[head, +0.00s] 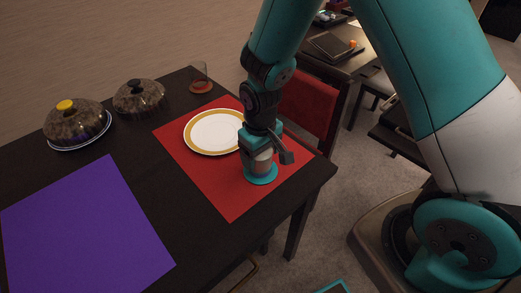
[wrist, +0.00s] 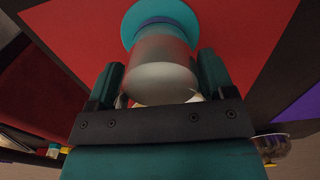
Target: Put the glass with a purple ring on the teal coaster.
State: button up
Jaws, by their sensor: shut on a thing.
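My gripper (wrist: 160,85) is shut on a clear, frosted-looking glass (wrist: 160,65), with one finger on each side of it. In the head view the glass (head: 261,163) is upright below my gripper (head: 263,155), partly hidden by it. The teal coaster (head: 261,179) lies on the red mat directly under the glass, and it shows past the glass in the wrist view (wrist: 130,22). A thin bluish band shows at the glass's far end; I cannot clearly tell that it is purple. I cannot tell whether the glass touches the coaster.
A white plate with a yellow rim (head: 188,133) lies on the red mat (head: 232,204) beside my gripper. Another glass (head: 200,72) stands on an orange coaster (head: 201,87) at the back. Two domed dishes (head: 140,97) and a purple mat (head: 85,230) are left. The table's right edge is close.

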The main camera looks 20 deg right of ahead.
jog(key=shift+f, duration=0.15)
jog(key=o, duration=1.1)
jog(key=shift+o, duration=0.2)
notch_tip(320, 180, up, 12)
jog(key=s+a+r+n+y, duration=0.1)
jog(key=s+a+r+y, duration=0.1)
jog(key=s+r, duration=0.4)
jog(key=s+a+r+n+y, duration=0.2)
jog(key=s+r, duration=0.4)
jog(key=s, duration=0.6)
jog(key=shift+s+a+r, duration=0.3)
